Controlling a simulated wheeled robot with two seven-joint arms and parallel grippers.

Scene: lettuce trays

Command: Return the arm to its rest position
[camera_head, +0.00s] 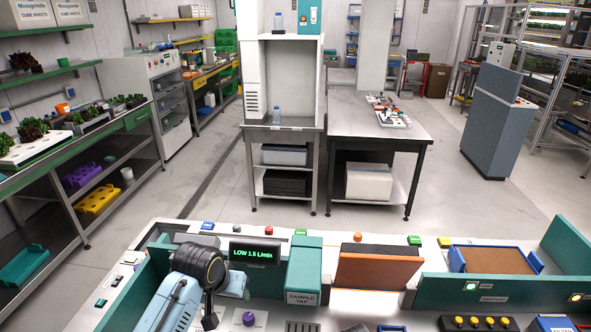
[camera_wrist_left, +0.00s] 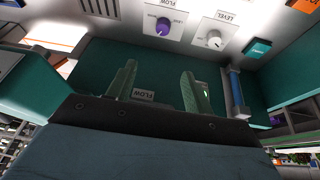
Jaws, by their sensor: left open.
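My left arm (camera_head: 190,275) comes in at the lower left of the head view, over the control bench. Its dark wrist joint is beside a display reading "LOW 1.5 L/min" (camera_head: 254,254); its fingers are not clear there. In the left wrist view my left gripper (camera_wrist_left: 155,88) has its two green fingers apart, with nothing between them. My right gripper is not in view.
The sample tap housing (camera_head: 304,270) stands right of the display. An orange-edged panel (camera_head: 377,268) and a blue-handled brown tray (camera_head: 495,260) are farther right. Low teal walls (camera_head: 470,290) edge the bench. The floor beyond is open up to a steel table (camera_head: 370,115).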

